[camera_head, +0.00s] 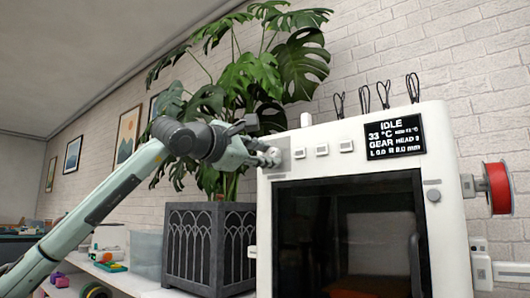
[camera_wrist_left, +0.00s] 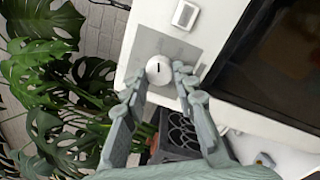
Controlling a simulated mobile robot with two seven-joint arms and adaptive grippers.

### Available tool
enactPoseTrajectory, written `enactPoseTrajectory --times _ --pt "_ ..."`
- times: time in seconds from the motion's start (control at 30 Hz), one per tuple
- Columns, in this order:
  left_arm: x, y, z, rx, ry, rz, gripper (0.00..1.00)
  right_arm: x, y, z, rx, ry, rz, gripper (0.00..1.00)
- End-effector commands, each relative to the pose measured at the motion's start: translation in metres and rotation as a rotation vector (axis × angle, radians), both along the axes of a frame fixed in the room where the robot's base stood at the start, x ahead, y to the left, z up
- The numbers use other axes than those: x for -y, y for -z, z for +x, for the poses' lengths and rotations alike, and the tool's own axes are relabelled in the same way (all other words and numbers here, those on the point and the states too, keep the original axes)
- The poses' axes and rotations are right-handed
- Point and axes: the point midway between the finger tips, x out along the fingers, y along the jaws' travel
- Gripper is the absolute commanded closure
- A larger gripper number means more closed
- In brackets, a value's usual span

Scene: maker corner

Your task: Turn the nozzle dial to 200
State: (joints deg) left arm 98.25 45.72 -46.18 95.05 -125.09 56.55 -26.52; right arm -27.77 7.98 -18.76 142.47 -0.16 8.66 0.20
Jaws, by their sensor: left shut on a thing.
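The nozzle dial (camera_wrist_left: 159,69) is a round white knob with a dark pointer mark, on a grey plate (camera_wrist_left: 178,47) at the upper left of the white printer's front. In the wrist view it sits between the fingertips of my left gripper (camera_wrist_left: 158,82), which is shut on it. In the head view my left gripper (camera_head: 270,157) reaches the plate from the left and hides the dial. The printer's display (camera_head: 394,137) shows IDLE, 33 °C and GEAR HEAD 3; the small bracketed text is hard to read. My right gripper is not in view.
Several small white buttons (camera_head: 322,150) sit in a row right of the dial. The dark printer door (camera_head: 350,235) is below. A monstera in a dark grey planter (camera_head: 210,245) stands close left, behind my left arm. A red spool (camera_head: 498,187) hangs on the printer's right side.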

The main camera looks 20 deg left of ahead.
Motion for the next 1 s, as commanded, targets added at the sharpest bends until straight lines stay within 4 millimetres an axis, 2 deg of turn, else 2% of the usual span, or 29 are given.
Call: enactPoseTrajectory --times 0.57,0.6,0.73,1.0 --pt "0.0006 0.0006 -0.0002 0.010 0.002 0.030 1.00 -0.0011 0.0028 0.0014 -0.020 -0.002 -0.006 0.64" --pt "0.0006 0.0006 -0.0002 0.010 0.002 0.030 0.69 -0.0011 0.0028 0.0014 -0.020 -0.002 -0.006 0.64" --pt "0.0005 0.0005 0.0000 0.010 0.001 0.031 0.53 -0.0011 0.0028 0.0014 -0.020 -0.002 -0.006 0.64" --pt "0.0000 0.0002 -0.0002 0.010 0.001 0.029 0.52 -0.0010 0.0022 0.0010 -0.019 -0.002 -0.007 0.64"
